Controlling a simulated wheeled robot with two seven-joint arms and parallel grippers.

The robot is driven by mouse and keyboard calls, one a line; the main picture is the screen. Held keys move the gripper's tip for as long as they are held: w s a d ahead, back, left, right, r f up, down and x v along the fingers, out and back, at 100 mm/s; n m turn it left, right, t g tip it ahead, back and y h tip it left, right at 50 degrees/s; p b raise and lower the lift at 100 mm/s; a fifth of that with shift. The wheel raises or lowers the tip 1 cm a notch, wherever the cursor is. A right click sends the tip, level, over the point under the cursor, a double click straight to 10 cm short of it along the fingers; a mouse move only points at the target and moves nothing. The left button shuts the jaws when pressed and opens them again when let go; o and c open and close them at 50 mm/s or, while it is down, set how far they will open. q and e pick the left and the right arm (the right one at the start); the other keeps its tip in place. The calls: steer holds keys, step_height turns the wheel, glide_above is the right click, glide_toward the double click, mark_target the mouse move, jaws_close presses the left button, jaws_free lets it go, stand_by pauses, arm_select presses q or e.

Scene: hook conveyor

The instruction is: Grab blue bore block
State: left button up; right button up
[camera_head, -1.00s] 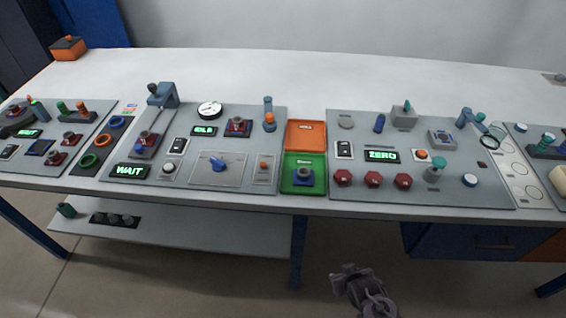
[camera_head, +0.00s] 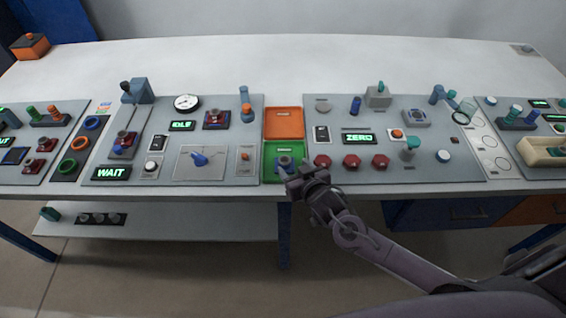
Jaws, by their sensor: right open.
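The small blue bore block (camera_head: 285,160) sits in the green tray (camera_head: 270,149) at the front middle of the table. Its round grey top shows; its lower part is partly covered by my gripper. My right gripper (camera_head: 288,174) is open, at the front edge of the green tray, just in front of the block and seen overlapping it. I cannot tell whether the fingers touch it. My left gripper is not in view.
An orange tray (camera_head: 284,122) lies just behind the green one. A panel with a blue knob (camera_head: 199,159) is to the left. A panel with red hexagonal knobs (camera_head: 351,161) is close on the right.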

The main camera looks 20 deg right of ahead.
mark_target(283, 157)
steer(key=shift+f+p+x, duration=0.2)
steer(key=shift+p+x, duration=0.15)
steer(key=shift+x, duration=1.2)
steer(key=shift+f+p+x, duration=0.2)
steer(key=shift+p+x, duration=0.15)
steer(key=shift+x, duration=1.2)
steer(key=shift+s+a, duration=0.1)
steer(key=shift+s, duration=0.1)
steer(key=c, duration=1.1)
steer(key=shift+r, duration=0.1)
steer(key=shift+c, duration=0.8)
